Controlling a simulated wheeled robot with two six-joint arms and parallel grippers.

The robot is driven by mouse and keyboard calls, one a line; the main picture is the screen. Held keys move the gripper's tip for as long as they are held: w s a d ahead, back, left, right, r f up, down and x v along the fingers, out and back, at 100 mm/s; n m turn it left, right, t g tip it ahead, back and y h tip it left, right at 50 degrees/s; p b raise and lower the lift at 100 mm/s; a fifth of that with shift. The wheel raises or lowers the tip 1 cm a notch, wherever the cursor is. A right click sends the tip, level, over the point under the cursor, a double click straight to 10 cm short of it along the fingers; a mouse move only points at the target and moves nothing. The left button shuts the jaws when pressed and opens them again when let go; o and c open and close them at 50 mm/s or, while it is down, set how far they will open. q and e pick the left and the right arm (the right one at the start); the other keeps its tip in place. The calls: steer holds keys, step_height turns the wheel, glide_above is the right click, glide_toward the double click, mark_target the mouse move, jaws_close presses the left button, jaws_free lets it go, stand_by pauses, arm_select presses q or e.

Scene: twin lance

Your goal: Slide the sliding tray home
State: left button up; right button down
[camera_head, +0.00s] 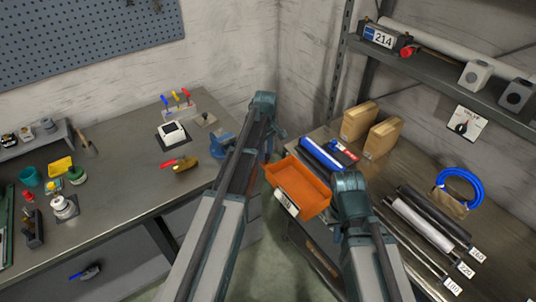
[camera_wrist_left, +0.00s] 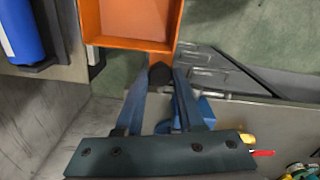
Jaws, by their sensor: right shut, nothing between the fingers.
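The sliding tray (camera_head: 300,187) is an open orange box with a white label on its front. In the head view it juts past the left edge of the right-hand bench, between my arms. It also shows at the top of the left wrist view (camera_wrist_left: 130,20). My left gripper (camera_wrist_left: 162,80) has its fingers on both sides of a dark knob below the tray's near edge and appears closed on it. In the head view the left gripper (camera_head: 272,145) is partly hidden by its arm. My right gripper (camera_head: 350,185) is shut and empty beside the tray's right corner, its fingertips hard to see.
The left bench (camera_head: 115,190) carries tools and small pots. A shelf (camera_head: 455,90) overhangs the right bench. A gap of floor separates the benches.

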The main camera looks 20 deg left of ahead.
arm_select(q)
steer(key=o, duration=0.4)
steer(key=shift+w+a, duration=0.2)
steer(key=shift+o, duration=0.2)
steer(key=shift+s+r, duration=0.1)
steer(key=shift+r, duration=0.1)
steer(key=shift+d+r+p, duration=0.1)
steer(key=shift+r+p, duration=0.5)
steer(key=shift+p, duration=0.15)
step_height(320, 180, up, 12)
steer(key=p, duration=1.2)
steer(key=shift+r, duration=0.15)
steer(key=s+d+f+m+b, duration=0.3)
steer(key=s+d+m, duration=0.2)
steer(key=s, duration=0.3)
steer(key=s+d+f+m+b, duration=0.4)
steer(key=s+d+m, duration=0.2)
steer(key=s, duration=0.3)
steer(key=s+d+f+m+y+b, duration=0.1)
steer(key=s+d+f+m+b, duration=0.2)
steer(key=s, duration=0.6)
steer(key=d+f+m, duration=0.1)
steer(key=d+m, duration=0.1)
steer(key=d, duration=0.1)
steer(key=shift+d+m+b, duration=0.35)
steer(key=shift+m, duration=0.05)
